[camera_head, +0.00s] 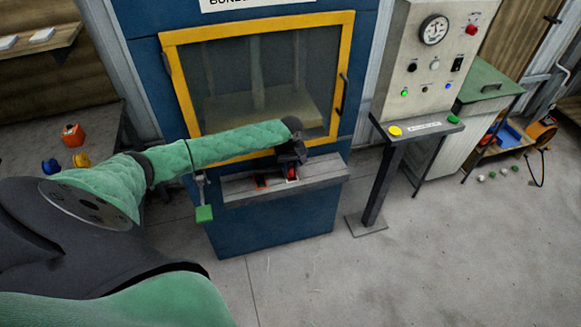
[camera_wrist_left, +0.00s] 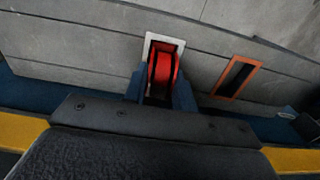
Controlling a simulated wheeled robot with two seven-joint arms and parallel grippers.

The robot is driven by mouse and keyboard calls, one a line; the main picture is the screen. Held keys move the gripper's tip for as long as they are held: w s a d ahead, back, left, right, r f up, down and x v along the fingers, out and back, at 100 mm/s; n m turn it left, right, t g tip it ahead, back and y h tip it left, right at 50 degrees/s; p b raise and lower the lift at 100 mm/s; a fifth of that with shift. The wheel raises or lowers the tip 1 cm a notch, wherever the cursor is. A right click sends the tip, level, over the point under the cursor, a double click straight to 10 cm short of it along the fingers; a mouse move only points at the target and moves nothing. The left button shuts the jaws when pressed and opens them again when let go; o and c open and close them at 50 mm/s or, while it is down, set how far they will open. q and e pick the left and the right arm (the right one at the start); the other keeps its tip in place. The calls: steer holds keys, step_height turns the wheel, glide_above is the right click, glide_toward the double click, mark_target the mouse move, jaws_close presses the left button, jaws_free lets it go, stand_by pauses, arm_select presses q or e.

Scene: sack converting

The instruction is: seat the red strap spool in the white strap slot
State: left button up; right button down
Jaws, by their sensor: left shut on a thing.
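My left gripper (camera_head: 291,160) is over the grey ledge (camera_head: 325,176) of the blue machine, shut on the red strap spool (camera_head: 292,172). In the left wrist view the red spool (camera_wrist_left: 163,72) stands upright between the two dark fingers (camera_wrist_left: 160,92). The white strap slot (camera_wrist_left: 150,40) is a white-framed opening in the ledge. The spool overlaps this frame and lines up with it. I cannot tell how deep the spool sits, as the fingers hide its lower part. My right gripper is not in view.
An orange-framed slot (camera_wrist_left: 237,76) lies beside the white one, empty; it also shows on the ledge in the head view (camera_head: 261,182). A yellow-framed window (camera_head: 345,65) rises behind the ledge. A control post (camera_head: 375,185) stands to the right.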

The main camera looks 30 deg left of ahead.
mark_target(291, 167)
arm_select(q)
steer(key=o, duration=1)
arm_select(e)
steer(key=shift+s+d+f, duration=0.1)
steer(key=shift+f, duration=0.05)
arm_select(q)
steer(key=shift+r, duration=0.1)
steer(key=shift+r, duration=0.4)
step_height(291, 167, up, 11)
steer(key=b, duration=0.3)
steer(key=s+d+f+m+t+h, duration=0.15)
steer(key=s+d+f+m, duration=0.3)
steer(key=d+f, duration=0.55)
steer(key=s+d+f+m+t+h, duration=0.1)
steer(key=s+d+f+m+t, duration=0.3)
steer(key=d+f, duration=0.65)
steer(key=s+d+f+g, duration=0.2)
steer(key=s+d+f, duration=0.1)
steer(key=s+f, duration=1.25)
steer(key=s+d+f+m+g+y, duration=0.2)
steer(key=s+f+m, duration=0.1)
steer(key=s+f, duration=1.3)
steer(key=s, duration=0.3)
steer(key=shift+s, duration=0.15)
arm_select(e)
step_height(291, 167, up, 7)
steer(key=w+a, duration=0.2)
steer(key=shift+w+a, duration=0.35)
